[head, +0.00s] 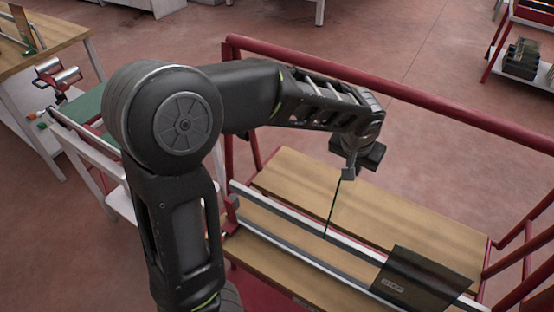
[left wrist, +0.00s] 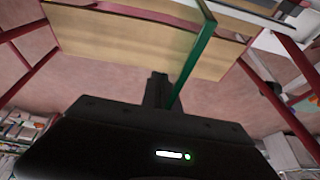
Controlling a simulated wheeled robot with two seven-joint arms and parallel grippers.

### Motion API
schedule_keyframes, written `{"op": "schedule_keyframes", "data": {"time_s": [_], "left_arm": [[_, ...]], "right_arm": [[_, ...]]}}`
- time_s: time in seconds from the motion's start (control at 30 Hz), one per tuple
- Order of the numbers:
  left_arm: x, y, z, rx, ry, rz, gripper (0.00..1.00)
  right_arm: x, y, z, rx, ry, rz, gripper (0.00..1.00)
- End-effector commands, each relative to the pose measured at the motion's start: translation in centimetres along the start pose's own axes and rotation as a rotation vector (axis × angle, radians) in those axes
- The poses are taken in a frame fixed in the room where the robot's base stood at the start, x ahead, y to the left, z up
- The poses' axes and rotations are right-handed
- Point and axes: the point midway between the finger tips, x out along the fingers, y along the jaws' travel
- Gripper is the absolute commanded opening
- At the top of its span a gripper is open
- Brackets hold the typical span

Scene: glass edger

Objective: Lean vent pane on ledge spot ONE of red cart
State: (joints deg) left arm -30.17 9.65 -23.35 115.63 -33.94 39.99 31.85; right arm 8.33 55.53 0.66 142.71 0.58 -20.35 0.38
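My left gripper (head: 349,173) hangs over the red cart (head: 400,92) and is shut on the top of a thin pane, which I take as the vent pane (head: 332,208). The pane is nearly edge-on in the head view, a dark, slightly tilted line. Its lower end meets the cart's ledge rail in the picture; I cannot tell whether it touches. In the left wrist view the pane (left wrist: 196,58) is a green strip running out from my left gripper (left wrist: 167,94). My right gripper is not in view.
A dark labelled pane (head: 422,281) stands on the cart's ledge at the right. The wooden deck (head: 335,200) behind the rail is bare. Red tubes frame the cart. A table (head: 45,45) and white stand are at the left; a red shelf (head: 520,60) is far right.

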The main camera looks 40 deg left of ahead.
Motion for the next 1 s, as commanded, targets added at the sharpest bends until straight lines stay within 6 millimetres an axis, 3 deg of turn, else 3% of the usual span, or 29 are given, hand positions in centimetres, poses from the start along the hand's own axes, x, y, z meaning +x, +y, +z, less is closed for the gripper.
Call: {"op": "schedule_keyframes", "data": {"time_s": [0.27,0.7,0.83,1.0], "left_arm": [[0.7,-4.3,1.4,-0.324,-0.010,-0.148,0.00],[0.2,-15.8,6.4,-1.281,-0.063,-0.566,0.00],[-0.2,-17.3,7.2,-1.422,-0.072,-0.624,0.00],[-0.4,-17.6,7.4,-1.465,-0.076,-0.642,0.00]], "right_arm": [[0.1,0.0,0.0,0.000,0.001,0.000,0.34],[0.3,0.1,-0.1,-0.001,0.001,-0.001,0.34],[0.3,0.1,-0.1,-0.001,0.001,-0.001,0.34],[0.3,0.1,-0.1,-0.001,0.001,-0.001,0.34]]}}
